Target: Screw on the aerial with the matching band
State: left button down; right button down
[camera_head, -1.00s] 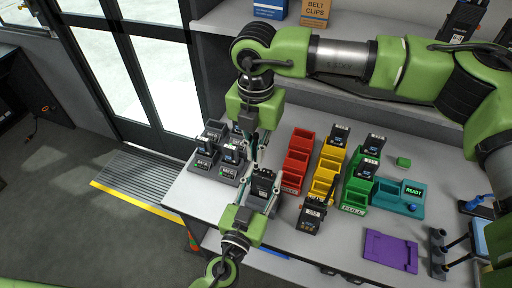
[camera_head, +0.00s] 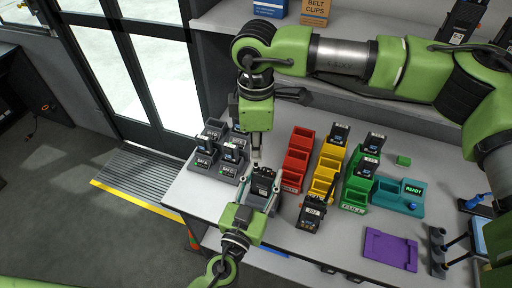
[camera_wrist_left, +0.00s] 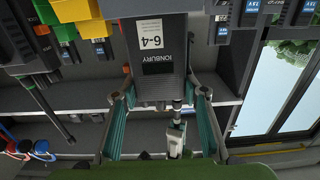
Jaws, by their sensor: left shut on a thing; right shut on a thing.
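In the head view my left gripper (camera_head: 246,198) is shut on a dark radio (camera_head: 262,184) at the table's front left. In the left wrist view the same radio (camera_wrist_left: 152,50) sits between the teal fingers, its white label reading IONBURY 6-4 upside down. My right gripper (camera_head: 256,150) comes down from above, shut, just over the radio's top. In the left wrist view a short dark aerial (camera_wrist_left: 177,103) lies in line between the radio's end and the right gripper's pale tips (camera_wrist_left: 175,135). I cannot tell its band colour or whether it touches the radio.
Several radios in dark cradles (camera_head: 203,165) stand left of the held radio. Red (camera_head: 298,150), yellow (camera_head: 322,188) and green (camera_head: 353,195) bins stand right of it. Another radio (camera_head: 312,214) stands in front. A teal READY station (camera_head: 398,197) and purple tray (camera_head: 390,250) lie further right.

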jog(key=c, duration=2.2)
grip_release()
jog(key=shift+r, duration=0.15)
notch_tip(320, 180, up, 4)
jog(key=shift+r, duration=0.15)
jog(key=shift+c, duration=0.2)
